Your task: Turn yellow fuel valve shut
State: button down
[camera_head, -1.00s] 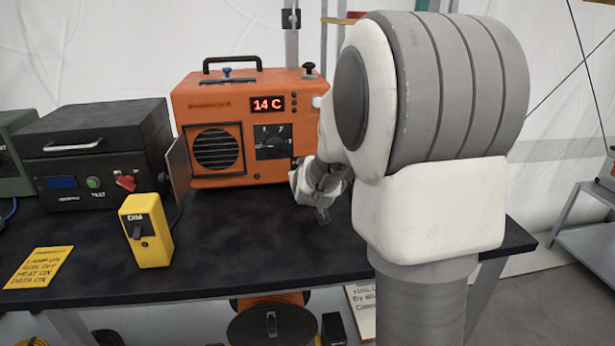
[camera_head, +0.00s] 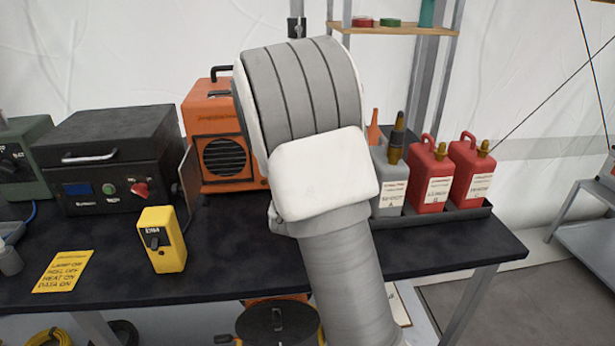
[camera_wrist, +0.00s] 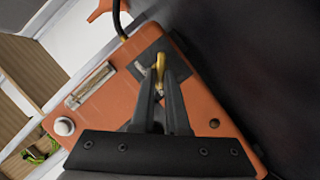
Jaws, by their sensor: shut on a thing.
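The yellow fuel valve (camera_wrist: 160,66) is a small lever on a dark plate on a face of the orange heater (camera_wrist: 120,88) in the wrist view. My gripper (camera_wrist: 161,82) is shut on the lever, with its two black fingers on either side of it. The fingers hide part of the lever. In the head view, the orange heater (camera_head: 208,110) stands at the back of the bench. My arm covers the right part of the heater, so the valve and the gripper are hidden there.
Red canisters (camera_head: 428,178) and a grey one (camera_head: 386,190) stand in a tray at right. A shelf (camera_head: 392,29) hangs behind.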

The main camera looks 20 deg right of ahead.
dwell(0.4)
jog(key=c, duration=0.9)
grip_release()
jog(key=p+v, duration=0.3)
jog(key=v, duration=0.9)
jog(key=shift+a+f, duration=0.15)
jog(key=shift+f, duration=0.05)
jog(key=b+v, duration=0.5)
jog(key=b, duration=0.3)
jog(key=shift+s+r, duration=0.1)
jog(key=shift+r, duration=0.05)
jog(key=shift+a, duration=0.1)
